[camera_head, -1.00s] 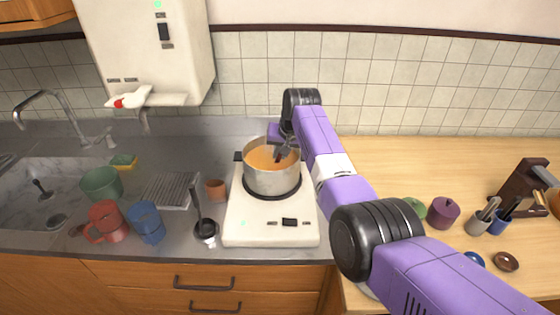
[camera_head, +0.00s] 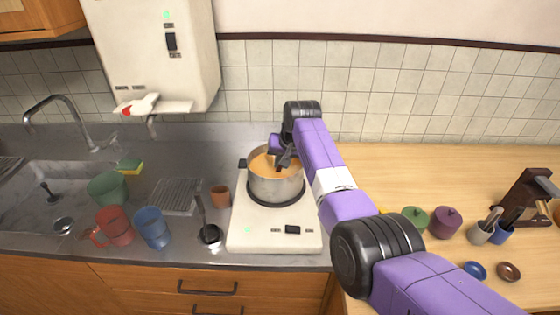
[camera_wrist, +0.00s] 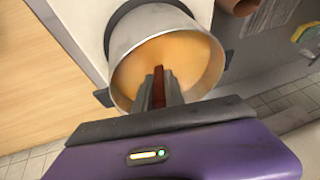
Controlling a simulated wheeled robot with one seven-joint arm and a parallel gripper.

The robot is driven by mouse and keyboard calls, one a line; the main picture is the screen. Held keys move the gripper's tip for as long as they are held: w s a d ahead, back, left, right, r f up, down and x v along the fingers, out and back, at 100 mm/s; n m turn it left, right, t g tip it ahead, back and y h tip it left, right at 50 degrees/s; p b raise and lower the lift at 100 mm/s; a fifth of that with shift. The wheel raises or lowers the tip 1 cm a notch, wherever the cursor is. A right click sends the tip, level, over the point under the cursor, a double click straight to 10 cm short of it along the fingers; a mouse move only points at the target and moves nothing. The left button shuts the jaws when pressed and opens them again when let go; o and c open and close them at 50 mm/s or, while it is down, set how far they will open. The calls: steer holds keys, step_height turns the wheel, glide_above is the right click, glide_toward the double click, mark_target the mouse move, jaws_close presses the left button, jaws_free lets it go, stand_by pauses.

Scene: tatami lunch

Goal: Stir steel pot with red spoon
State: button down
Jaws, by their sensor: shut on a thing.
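The steel pot (camera_head: 274,190) stands on the white cooker and holds an orange liquid. It also shows in the wrist view (camera_wrist: 199,27). My gripper (camera_head: 284,159) is over the pot's opening, pointing down. In the wrist view my gripper (camera_wrist: 158,90) is shut on the red spoon (camera_wrist: 158,84), whose handle shows between the fingers. The spoon's lower end is hidden by the fingers and appears to be in the liquid. In the head view the spoon cannot be made out clearly.
The white cooker (camera_head: 243,225) sits on the grey counter. A green lidded pot (camera_head: 413,221) is on the wooden counter at right.

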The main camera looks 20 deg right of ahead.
steer(key=p+v, duration=0.2)
steer(key=p, duration=0.1)
steer(key=shift+r, duration=0.35)
steer(key=v, duration=0.9)
steer(key=shift+d+r, duration=0.2)
steer(key=shift+r, duration=0.25)
steer(key=shift+w+r, duration=0.1)
steer(key=shift+w, duration=0.05)
stand_by(0.9)
